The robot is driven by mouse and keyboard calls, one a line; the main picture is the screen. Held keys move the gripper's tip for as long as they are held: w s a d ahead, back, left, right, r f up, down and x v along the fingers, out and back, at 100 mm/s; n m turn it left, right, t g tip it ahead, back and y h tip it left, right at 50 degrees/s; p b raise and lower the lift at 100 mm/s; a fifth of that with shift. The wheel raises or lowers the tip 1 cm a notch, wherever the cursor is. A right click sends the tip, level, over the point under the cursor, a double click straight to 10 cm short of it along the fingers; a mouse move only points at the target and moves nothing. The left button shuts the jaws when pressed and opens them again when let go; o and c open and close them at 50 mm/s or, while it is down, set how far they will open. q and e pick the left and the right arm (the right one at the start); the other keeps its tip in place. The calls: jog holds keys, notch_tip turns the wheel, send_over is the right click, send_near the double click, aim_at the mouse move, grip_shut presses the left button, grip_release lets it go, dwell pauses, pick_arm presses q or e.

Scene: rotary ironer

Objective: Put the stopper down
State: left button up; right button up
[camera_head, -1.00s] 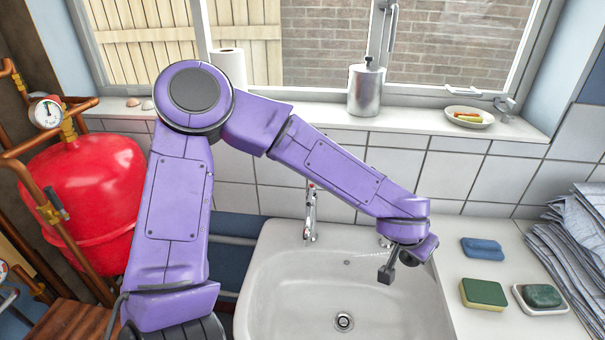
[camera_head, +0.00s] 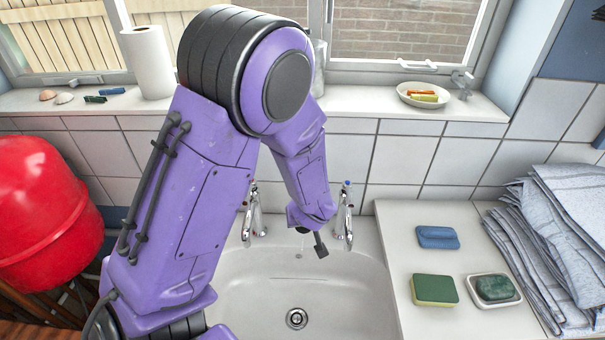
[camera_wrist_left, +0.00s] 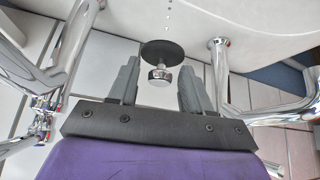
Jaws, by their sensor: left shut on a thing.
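The stopper (camera_wrist_left: 160,63), a black disc with a chrome knob, shows in the left wrist view between the fingers of my left gripper (camera_wrist_left: 160,85). My left gripper is shut on it. In the head view my left gripper (camera_head: 320,244) is over the back of the white sink (camera_head: 345,290), between the two chrome taps, with my purple arm reaching down to it. The stopper cannot be made out there. The round metal drain (camera_head: 297,318) in the sink floor is uncovered. My right gripper is not in view.
Chrome taps flank my gripper, the left one (camera_head: 254,215) and the right one (camera_head: 345,215). The right counter holds a blue sponge (camera_head: 437,238), a green-yellow sponge (camera_head: 435,290), a soap dish (camera_head: 512,297) and folded cloths (camera_head: 560,225). The counter beside the blue sponge is bare.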

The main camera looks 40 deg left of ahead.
pick_arm(q)
jog(key=x, duration=0.3)
jog(key=a+b+x, duration=0.1)
jog(key=x, duration=0.2)
jog(key=w+r+x, duration=0.1)
jog(key=x, duration=0.2)
jog(key=shift+w+a+b, duration=0.1)
jog(key=shift+a+b, duration=0.1)
jog(key=shift+b, duration=0.2)
jog(key=f, duration=0.1)
jog(key=f+b, duration=0.1)
jog(key=f, duration=0.1)
jog(key=shift+a+f, duration=0.2)
jog(key=shift+a, duration=0.05)
jog(key=shift+w+a+f, duration=0.1)
jog(key=shift+w+f, duration=0.1)
jog(key=shift+f, duration=0.05)
jog(key=o, duration=1)
jog(key=shift+o, duration=0.2)
